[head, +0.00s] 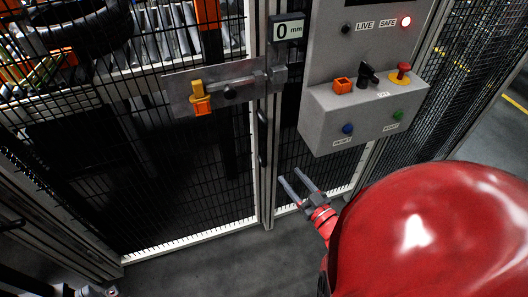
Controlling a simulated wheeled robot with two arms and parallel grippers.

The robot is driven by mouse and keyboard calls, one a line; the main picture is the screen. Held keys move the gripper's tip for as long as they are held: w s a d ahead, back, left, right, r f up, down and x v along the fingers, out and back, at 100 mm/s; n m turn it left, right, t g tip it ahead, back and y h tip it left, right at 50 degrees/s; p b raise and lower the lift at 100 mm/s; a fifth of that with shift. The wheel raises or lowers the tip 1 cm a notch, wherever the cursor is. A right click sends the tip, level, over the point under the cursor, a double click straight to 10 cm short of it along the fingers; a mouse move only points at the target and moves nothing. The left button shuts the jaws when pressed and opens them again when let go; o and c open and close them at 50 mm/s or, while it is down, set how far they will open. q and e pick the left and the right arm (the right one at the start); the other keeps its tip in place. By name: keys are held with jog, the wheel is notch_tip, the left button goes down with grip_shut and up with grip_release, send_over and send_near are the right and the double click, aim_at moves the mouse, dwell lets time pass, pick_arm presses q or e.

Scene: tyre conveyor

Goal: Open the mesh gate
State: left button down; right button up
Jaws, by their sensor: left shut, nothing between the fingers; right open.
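The mesh gate (185,165) is a black wire panel in a pale frame and fills the left and middle of the head view. It stands closed against the post (267,150). A grey latch plate (240,80) with a yellow and orange handle (200,98) spans its upper part up to the post. My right gripper (291,181) is open and empty, low in front of the mesh right of the post. My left gripper (97,292) is shut and empty at the bottom left edge, partly cut off.
A grey control box (345,115) right of the post carries several buttons and switches. A conveyor with rollers (170,35) and a black tyre (85,30) lies behind the mesh. Dark floor (235,265) is free below the gate.

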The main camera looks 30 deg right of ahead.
aim_at(266, 146)
jog(key=w, duration=1.1)
jog(key=w+d+f+b, duration=0.1)
jog(key=w, duration=0.5)
jog(key=shift+d, duration=0.1)
grip_shut()
dwell(0.8)
